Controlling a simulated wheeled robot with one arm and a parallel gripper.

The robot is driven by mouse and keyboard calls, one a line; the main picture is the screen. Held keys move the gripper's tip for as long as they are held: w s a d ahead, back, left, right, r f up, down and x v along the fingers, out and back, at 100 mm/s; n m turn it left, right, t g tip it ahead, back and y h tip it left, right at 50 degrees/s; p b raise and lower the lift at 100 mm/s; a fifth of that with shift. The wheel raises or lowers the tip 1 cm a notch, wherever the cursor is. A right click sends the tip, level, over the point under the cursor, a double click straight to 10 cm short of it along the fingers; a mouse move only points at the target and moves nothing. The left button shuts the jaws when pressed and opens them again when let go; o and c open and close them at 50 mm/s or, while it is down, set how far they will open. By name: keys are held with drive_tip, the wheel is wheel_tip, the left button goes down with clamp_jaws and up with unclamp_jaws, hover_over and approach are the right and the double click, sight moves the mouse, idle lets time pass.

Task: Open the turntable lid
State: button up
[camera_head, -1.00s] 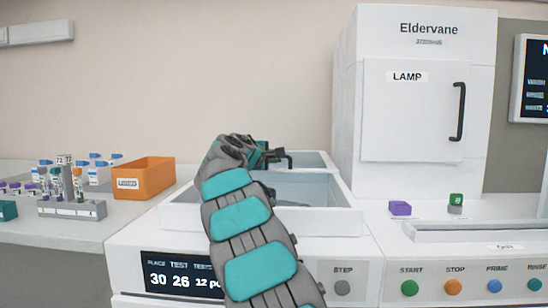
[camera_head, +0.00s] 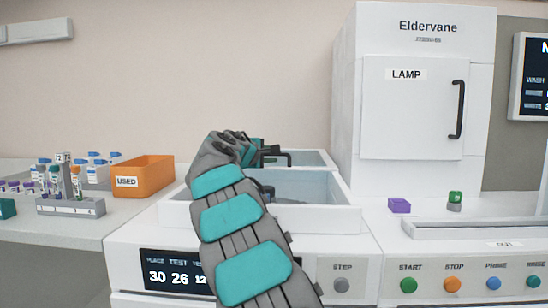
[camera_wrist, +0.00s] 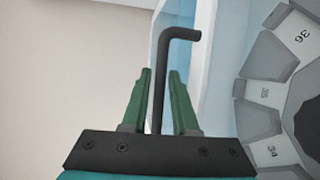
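The turntable housing (camera_head: 335,219) is a white open-looking tray on the machine's bench. A pale blue see-through panel with a white edge, seemingly the lid (camera_head: 313,159), shows at its back; I cannot tell its exact angle. A black bent handle (camera_head: 288,153) shows beside my gripper (camera_head: 262,153). In the wrist view the handle (camera_wrist: 181,34) runs up between the two green fingers of my gripper (camera_wrist: 160,76), with a small gap on each side, so it looks open around the bar. The numbered turntable (camera_wrist: 262,92) is at right. My arm hides much of the housing's left side.
An orange USED bin (camera_head: 143,179) and a tube rack (camera_head: 70,207) stand at left. The tall white lamp cabinet (camera_head: 412,130) rises close at right. Buttons line the front panel.

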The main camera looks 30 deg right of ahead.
drive_tip(key=v, duration=0.5)
drive_tip(key=shift+s+a+b, duration=0.15)
drive_tip(key=shift+a+b, duration=0.1)
drive_tip(key=shift+b, duration=0.05)
